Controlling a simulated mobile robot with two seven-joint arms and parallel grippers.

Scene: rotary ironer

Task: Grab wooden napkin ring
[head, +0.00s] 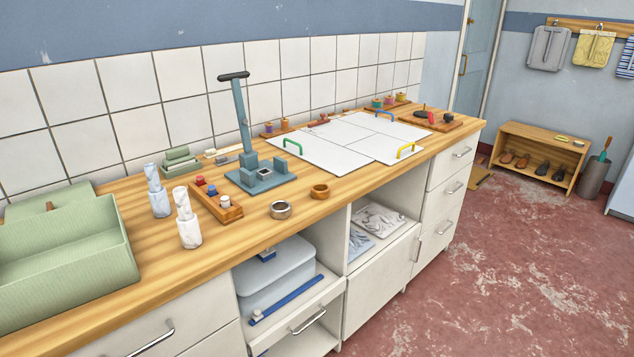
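The wooden napkin ring (320,191) is a small brown ring on the wooden counter, near its front edge and right of the middle of the counter's near part. A silver metal ring (280,210) of similar size lies just to its left, apart from it. The wooden ring looks empty and nothing covers it. Neither of my grippers is in the head view.
A blue-grey lever press (258,176) stands behind the rings. White boards (345,140) with coloured handles lie to the right. Two marbled bottles (188,222), a block with coloured knobs (218,203) and a green bin (75,250) are left. An open drawer (300,310) juts out below.

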